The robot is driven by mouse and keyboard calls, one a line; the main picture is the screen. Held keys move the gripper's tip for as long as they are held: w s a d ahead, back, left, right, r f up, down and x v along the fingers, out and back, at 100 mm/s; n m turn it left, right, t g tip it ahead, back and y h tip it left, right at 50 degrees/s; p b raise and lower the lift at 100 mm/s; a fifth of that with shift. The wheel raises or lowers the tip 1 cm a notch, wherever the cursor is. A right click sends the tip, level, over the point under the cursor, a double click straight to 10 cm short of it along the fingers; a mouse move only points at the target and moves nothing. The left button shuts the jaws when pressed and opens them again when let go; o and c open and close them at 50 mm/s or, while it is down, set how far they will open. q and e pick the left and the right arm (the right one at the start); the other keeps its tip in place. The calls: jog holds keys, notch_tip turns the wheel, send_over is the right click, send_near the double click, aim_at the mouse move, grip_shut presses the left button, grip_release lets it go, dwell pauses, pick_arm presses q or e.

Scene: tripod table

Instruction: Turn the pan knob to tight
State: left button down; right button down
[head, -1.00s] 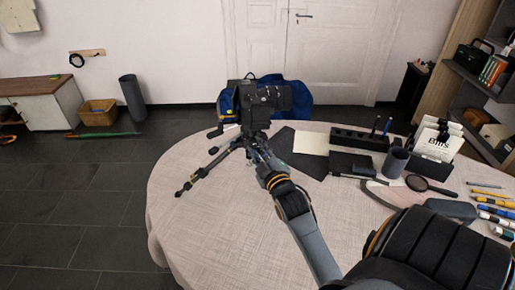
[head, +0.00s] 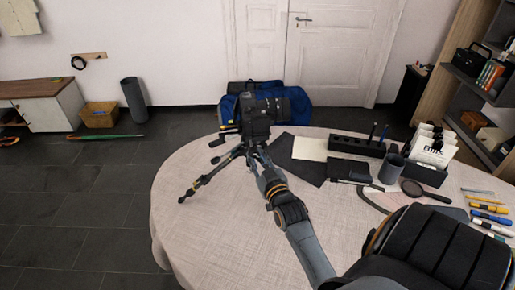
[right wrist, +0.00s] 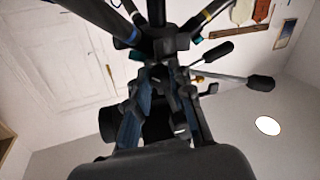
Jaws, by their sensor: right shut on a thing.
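A black camera (head: 262,112) sits on top of a small tripod (head: 203,177) near the table's far left edge. My right gripper (head: 253,153) reaches the tripod just below the camera, on its near side. In the right wrist view the fingers (right wrist: 162,88) close in at the tripod head, beneath the spread legs (right wrist: 160,42). The pan knob is hidden between or behind the fingers, so its setting cannot be read. A long pan handle with a black grip (right wrist: 261,82) sticks out to the right, with a shorter black handle (right wrist: 215,54) beside it. My left gripper is not in view.
The table (head: 215,235) is bare at the front left. Behind the gripper lie dark sheets (head: 305,172) and a pale sheet (head: 311,147). A black organizer (head: 357,145), a cup (head: 392,168), a magnifier (head: 425,191) and several pens and markers stand or lie at right.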

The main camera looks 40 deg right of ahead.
jog(key=shift+m+p, duration=0.35)
jog(key=shift+m, duration=0.65)
jog(key=c, duration=1.2)
grip_release()
jog(key=shift+o, duration=0.2)
jog(key=v, duration=1.2)
